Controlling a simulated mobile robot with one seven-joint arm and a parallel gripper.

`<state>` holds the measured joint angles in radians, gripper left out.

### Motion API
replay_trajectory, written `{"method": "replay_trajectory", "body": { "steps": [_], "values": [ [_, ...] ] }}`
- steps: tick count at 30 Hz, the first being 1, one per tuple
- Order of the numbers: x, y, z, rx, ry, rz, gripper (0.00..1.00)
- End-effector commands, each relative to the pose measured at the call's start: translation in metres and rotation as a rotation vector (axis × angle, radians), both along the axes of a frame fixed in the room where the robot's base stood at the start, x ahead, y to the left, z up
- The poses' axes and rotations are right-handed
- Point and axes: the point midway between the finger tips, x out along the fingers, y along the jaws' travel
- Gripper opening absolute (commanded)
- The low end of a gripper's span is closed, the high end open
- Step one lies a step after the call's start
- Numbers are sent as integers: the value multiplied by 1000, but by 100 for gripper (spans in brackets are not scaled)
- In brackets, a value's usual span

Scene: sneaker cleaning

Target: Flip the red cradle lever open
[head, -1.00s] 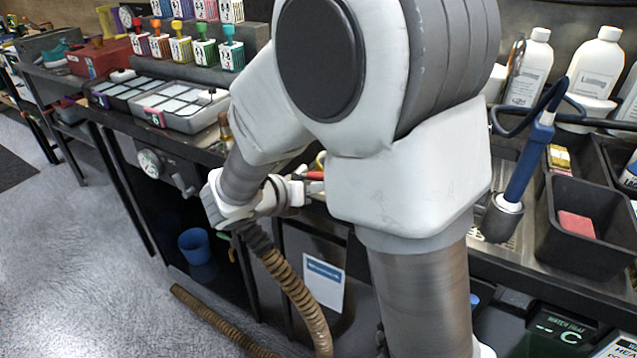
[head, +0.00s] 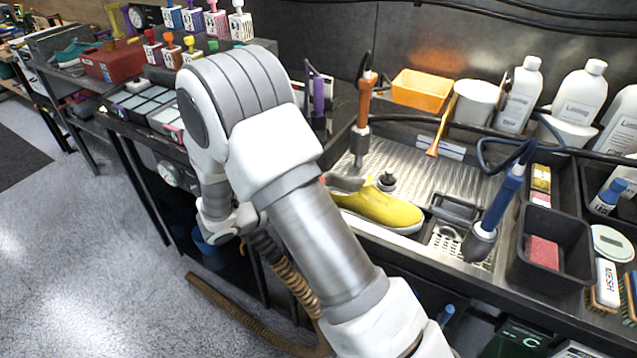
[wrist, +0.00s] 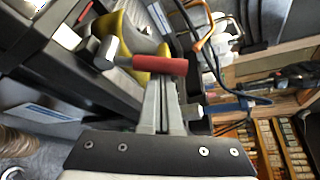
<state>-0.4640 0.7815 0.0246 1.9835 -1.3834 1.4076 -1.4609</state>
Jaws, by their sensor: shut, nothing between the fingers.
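The red lever (wrist: 160,65) is a short red bar lying crosswise in the wrist view, with a metal piece at its left end. My gripper (wrist: 160,88) is shut and empty, its grey fingers pointing up the picture to the red bar. The bar overlaps the fingertips; I cannot tell whether they touch. The yellow sneaker (head: 385,208) lies on its cradle in the sink tray, and part of it shows behind the lever in the wrist view (wrist: 140,38). In the head view my arm hides the gripper and most of the lever area. Whether the lever is open is unclear.
A brown-handled tool (head: 364,112) stands upright behind the sneaker. A blue-handled brush (head: 500,200) and a black bin (head: 550,262) stand to its right. White bottles (head: 522,95) and an orange tray (head: 422,90) line the back. A ribbed hose (head: 240,315) lies on the floor.

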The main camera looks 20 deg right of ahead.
Motion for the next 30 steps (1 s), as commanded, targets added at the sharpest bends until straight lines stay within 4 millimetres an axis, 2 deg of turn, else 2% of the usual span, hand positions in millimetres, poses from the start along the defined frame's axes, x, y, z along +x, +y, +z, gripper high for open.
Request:
{"method": "replay_trajectory", "body": {
  "steps": [1, 16, 30],
  "values": [
    [2, 2, 9, -35, 34, 2, 0],
    [18, 18, 15, -318, 316, 0, 0],
    [24, 24, 15, -319, 320, 0, 0]
  ]
}}
